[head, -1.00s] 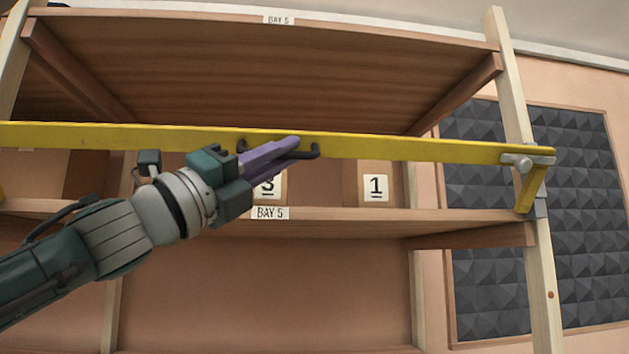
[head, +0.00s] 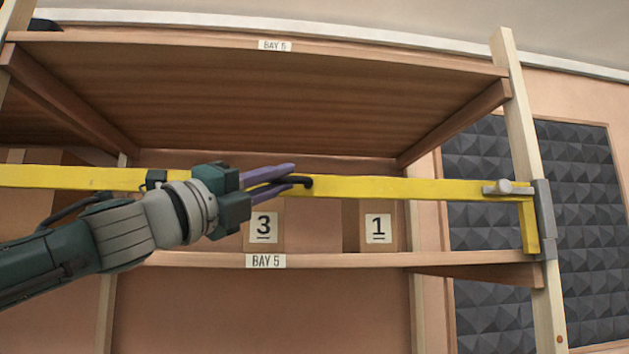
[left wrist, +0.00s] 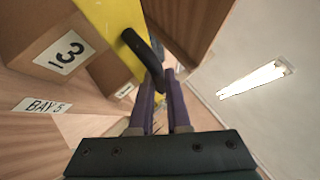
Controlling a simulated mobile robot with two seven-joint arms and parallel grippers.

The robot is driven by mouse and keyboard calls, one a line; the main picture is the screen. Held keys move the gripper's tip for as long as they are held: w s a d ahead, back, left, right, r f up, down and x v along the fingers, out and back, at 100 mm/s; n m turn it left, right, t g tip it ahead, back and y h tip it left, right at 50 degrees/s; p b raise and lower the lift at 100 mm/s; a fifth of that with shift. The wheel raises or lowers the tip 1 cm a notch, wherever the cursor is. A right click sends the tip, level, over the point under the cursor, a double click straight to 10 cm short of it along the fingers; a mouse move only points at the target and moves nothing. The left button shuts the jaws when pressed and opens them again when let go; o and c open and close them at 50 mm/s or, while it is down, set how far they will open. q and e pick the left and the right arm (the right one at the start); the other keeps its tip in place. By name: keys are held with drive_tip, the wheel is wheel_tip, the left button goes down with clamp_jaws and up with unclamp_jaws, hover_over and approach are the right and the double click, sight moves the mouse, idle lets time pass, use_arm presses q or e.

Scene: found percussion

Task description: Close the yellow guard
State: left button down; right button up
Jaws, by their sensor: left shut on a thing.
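The yellow guard (head: 400,188) is a long bar running across the front of the shelf bay, above the lower shelf board. Its right end has a short leg beside a grey bracket (head: 544,220) on the right post. A black handle (head: 304,181) sits on the bar. My left gripper (head: 295,174) is shut on the handle, its purple fingers around it. The left wrist view also shows the black handle (left wrist: 141,52) running between the fingers, with the yellow bar (left wrist: 108,18) behind. My right gripper is not in view.
Boxes marked 3 (head: 264,229) and 1 (head: 378,230) stand on the lower shelf (head: 400,259) behind the bar. The upper shelf (head: 270,90) overhangs above. A dark foam panel (head: 590,230) is on the wall at the right.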

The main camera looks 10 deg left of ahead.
use_arm(q)
drive_tip(key=shift+r, duration=0.2)
idle(0.3)
drive_tip(key=c, duration=0.9)
unclamp_jaws()
drive_tip(key=shift+w, duration=0.1)
drive_tip(key=shift+f, duration=0.15)
drive_tip(key=shift+f, duration=0.1)
drive_tip(key=b+v, duration=0.2)
drive_tip(key=v, duration=0.1)
drive_tip(key=b+v, duration=0.2)
drive_tip(key=v, duration=0.1)
drive_tip(key=b+v, duration=0.2)
drive_tip(key=v, duration=0.1)
drive_tip(key=shift+s+a, duration=0.2)
drive_tip(key=shift+s, duration=0.2)
